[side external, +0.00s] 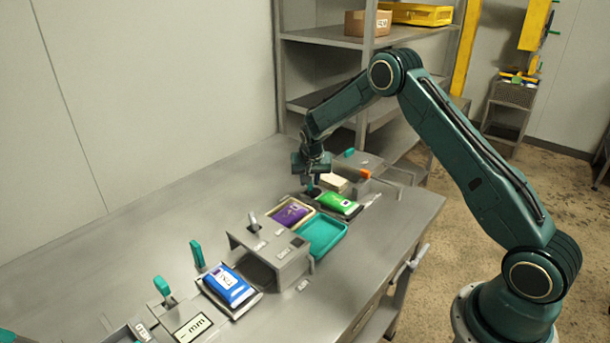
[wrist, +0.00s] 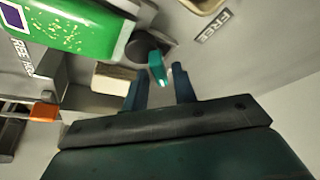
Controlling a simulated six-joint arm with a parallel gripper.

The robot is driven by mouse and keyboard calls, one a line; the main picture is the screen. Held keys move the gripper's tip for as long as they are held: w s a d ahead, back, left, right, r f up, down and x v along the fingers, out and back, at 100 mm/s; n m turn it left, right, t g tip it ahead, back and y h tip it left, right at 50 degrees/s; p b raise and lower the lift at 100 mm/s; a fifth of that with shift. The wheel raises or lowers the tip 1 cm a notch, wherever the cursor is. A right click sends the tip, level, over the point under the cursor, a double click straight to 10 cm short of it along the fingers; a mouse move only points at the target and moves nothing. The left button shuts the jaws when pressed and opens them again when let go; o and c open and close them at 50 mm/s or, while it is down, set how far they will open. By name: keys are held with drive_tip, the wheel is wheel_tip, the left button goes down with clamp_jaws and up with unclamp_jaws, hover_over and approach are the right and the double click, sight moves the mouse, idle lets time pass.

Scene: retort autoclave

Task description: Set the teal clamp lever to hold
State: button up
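A teal lever (wrist: 157,68) on a dark round pivot (wrist: 148,45) stands beside the green pouch (wrist: 85,22) in the wrist view. My gripper (wrist: 160,80) is open, with one finger on each side of the lever's tip; a gap shows, and contact cannot be told. In the side view my gripper (side external: 312,188) points down just left of the green pouch (side external: 338,203) and largely hides this lever. A FREE label (wrist: 214,26) lies near the lever; another label with FREE (wrist: 20,48) is at the left edge.
Other teal levers stand at the front left (side external: 197,253), (side external: 162,286) and at the back (side external: 349,153). A beige block (side external: 334,182) and an orange handle (side external: 366,174) are close to my gripper. A purple pouch (side external: 290,214), teal tray (side external: 321,236) and blue pouch (side external: 228,285) lie nearer.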

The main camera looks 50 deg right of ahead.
drive_tip(key=shift+o, duration=0.4)
drive_tip(key=shift+r, duration=0.1)
drive_tip(key=v, duration=1.3)
drive_tip(key=shift+r, duration=0.35)
drive_tip(key=shift+s+r, duration=0.1)
drive_tip(key=shift+s, duration=0.05)
drive_tip(key=s+a+r+n+t+y, duration=0.1)
drive_tip(key=s+a+r+n, duration=0.1)
drive_tip(key=s+a+r, duration=0.4)
drive_tip(key=s+a+r+n+y, duration=0.1)
drive_tip(key=s+a+r+n, duration=0.15)
drive_tip(key=s+r, duration=0.65)
drive_tip(key=s+a+n, duration=0.2)
drive_tip(key=s+a, duration=0.1)
drive_tip(key=s, duration=0.7)
drive_tip(key=s+a+n+t+y, duration=0.1)
drive_tip(key=s+a+n, duration=0.1)
drive_tip(key=s, duration=0.9)
drive_tip(key=shift+s+a+f+n, duration=0.3)
drive_tip(key=shift+s+a+n, duration=0.05)
drive_tip(key=shift+a, duration=0.3)
